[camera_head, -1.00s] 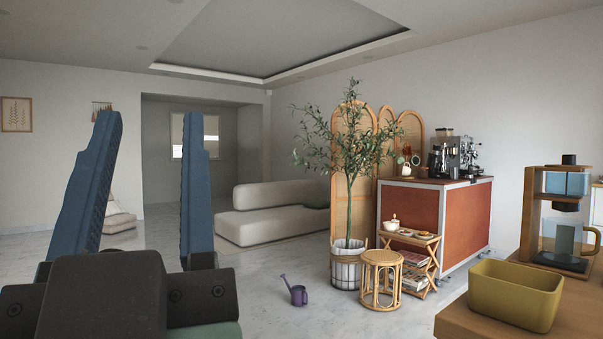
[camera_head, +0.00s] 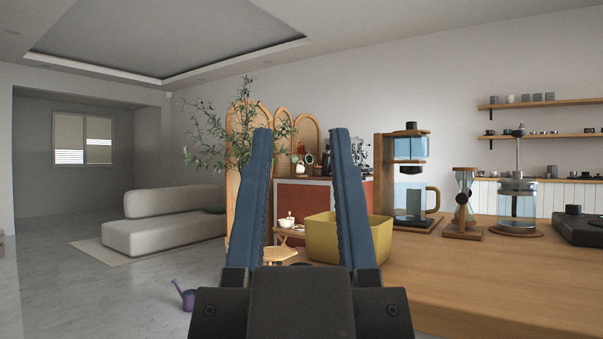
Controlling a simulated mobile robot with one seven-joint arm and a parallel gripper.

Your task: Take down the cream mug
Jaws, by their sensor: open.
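A small cream-white mug (camera_head: 301,169) shows at the left end of the top of the red-fronted coffee cart (camera_head: 304,196), across the room. The right finger hides part of the cart and the dark espresso machine (camera_head: 361,152).
A wooden counter (camera_head: 480,285) lies close on the right, bearing a yellow bin (camera_head: 380,238), a coffee brewer (camera_head: 409,149), an hourglass-shaped item (camera_head: 464,195) and a glass press (camera_head: 517,205). A potted tree (camera_head: 214,139) and purple watering can (camera_head: 186,296) stand left. Open floor (camera_head: 80,280) is at left.

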